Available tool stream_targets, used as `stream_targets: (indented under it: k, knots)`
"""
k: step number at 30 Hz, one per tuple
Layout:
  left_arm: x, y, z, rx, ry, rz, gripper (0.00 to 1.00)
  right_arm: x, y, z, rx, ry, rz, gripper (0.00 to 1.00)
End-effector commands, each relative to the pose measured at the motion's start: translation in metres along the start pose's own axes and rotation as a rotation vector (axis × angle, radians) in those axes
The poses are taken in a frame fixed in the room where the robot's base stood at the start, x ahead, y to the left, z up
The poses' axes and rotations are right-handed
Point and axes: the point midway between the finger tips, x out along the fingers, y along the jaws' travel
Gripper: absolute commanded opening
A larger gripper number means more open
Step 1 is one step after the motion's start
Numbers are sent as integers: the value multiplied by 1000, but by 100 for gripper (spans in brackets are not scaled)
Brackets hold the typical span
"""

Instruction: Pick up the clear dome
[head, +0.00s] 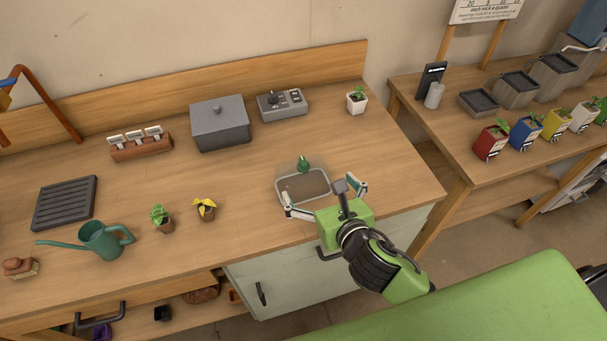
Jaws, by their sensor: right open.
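The clear dome (288,170) is see-through and faint, with a green knob on top. It is over a shallow clear tray (315,199) with a brown floor, near the bench's front right; its exact edges are hard to see. My right gripper (322,188) is open, its two fingers spread wide at the near side of the tray and dome. One finger is by the tray's front left corner, the other off its right side. I cannot tell whether either touches. Nothing shows in its grasp. My left gripper is not in view.
A grey lidded box (220,124), a control box (282,105) and a white potted plant (357,100) stand behind. Small plants (204,209), a green watering can (101,240) and a black slatted tray (65,203) are left. Bench is clear right of the dome.

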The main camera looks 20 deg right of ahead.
Motion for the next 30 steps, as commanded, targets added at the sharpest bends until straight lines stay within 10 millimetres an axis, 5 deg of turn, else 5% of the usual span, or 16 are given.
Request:
stream_targets:
  k: [9, 30]
  knots:
    - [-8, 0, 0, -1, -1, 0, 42, 54, 0, 1, 6, 0, -2, 100]
    - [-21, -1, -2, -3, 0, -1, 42, 112, 1, -5, 7, 1, -1, 100]
